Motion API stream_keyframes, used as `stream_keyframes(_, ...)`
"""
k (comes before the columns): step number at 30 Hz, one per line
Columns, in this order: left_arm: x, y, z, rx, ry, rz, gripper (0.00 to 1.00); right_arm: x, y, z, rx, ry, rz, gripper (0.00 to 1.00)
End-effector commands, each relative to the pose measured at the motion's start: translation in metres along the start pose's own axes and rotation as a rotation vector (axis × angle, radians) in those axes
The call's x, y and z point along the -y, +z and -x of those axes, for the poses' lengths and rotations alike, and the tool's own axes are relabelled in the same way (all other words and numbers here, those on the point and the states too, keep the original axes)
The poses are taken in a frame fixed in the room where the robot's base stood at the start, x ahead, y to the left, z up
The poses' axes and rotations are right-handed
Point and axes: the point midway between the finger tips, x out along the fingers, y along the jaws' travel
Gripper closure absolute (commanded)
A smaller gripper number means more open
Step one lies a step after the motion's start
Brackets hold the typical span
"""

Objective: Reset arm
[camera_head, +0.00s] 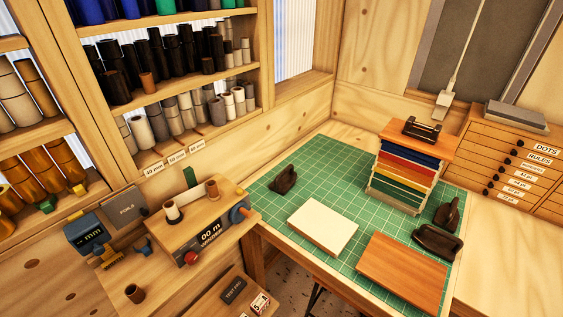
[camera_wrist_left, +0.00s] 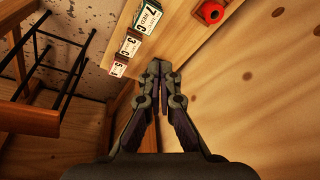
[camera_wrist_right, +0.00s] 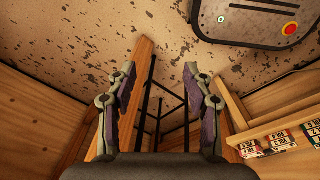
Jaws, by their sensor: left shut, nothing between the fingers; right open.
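My left gripper (camera_wrist_left: 159,72) shows in the left wrist view. Its fingertips meet and nothing is between them. It is above a wooden board edge with several small labelled boxes (camera_wrist_left: 130,45) beyond it. My right gripper (camera_wrist_right: 158,80) shows in the right wrist view with its fingers wide apart and nothing between them. Below it are a wooden beam and a dark metal frame (camera_wrist_right: 165,105). Neither gripper shows in the head view.
A green cutting mat (camera_head: 330,180) carries a cream block (camera_head: 323,226), a wooden board (camera_head: 402,272), a stack of coloured sheets (camera_head: 405,175) and dark tools. A winding machine (camera_head: 200,225) stands left. Shelves of rolls (camera_head: 170,60) line the wall. Labelled drawers (camera_head: 525,160) stand right.

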Motion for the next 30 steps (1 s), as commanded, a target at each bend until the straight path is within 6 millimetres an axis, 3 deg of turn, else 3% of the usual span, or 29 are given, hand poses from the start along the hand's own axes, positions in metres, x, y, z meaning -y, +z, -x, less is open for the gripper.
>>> stream_keyframes(1,-0.002,0.027,-0.049,0.026,0.001,0.004,1.00,0.001,0.005,-0.019,0.004,0.000,0.000,0.49)
stream_keyframes(3,-0.005,0.064,-0.101,0.048,0.003,0.009,1.00,0.002,0.011,-0.032,0.011,0.000,0.001,0.49)
stream_keyframes(6,-0.009,0.125,-0.163,0.079,0.006,0.015,1.00,0.004,0.021,-0.051,0.023,0.000,0.001,0.49)
stream_keyframes(10,-0.015,0.199,-0.213,0.110,0.010,0.022,1.00,0.005,0.026,-0.068,0.028,0.000,0.001,0.49)
stream_keyframes(13,-0.019,0.239,-0.229,0.125,0.012,0.025,1.00,0.006,0.026,-0.076,0.027,0.000,0.001,0.49)
stream_keyframes(17,-0.021,0.264,-0.234,0.132,0.013,0.027,1.00,0.006,0.026,-0.079,0.025,0.000,0.001,0.49)
stream_keyframes(30,-0.021,0.268,-0.233,0.134,0.013,0.027,1.00,0.006,0.024,-0.078,0.022,0.000,0.001,0.49)
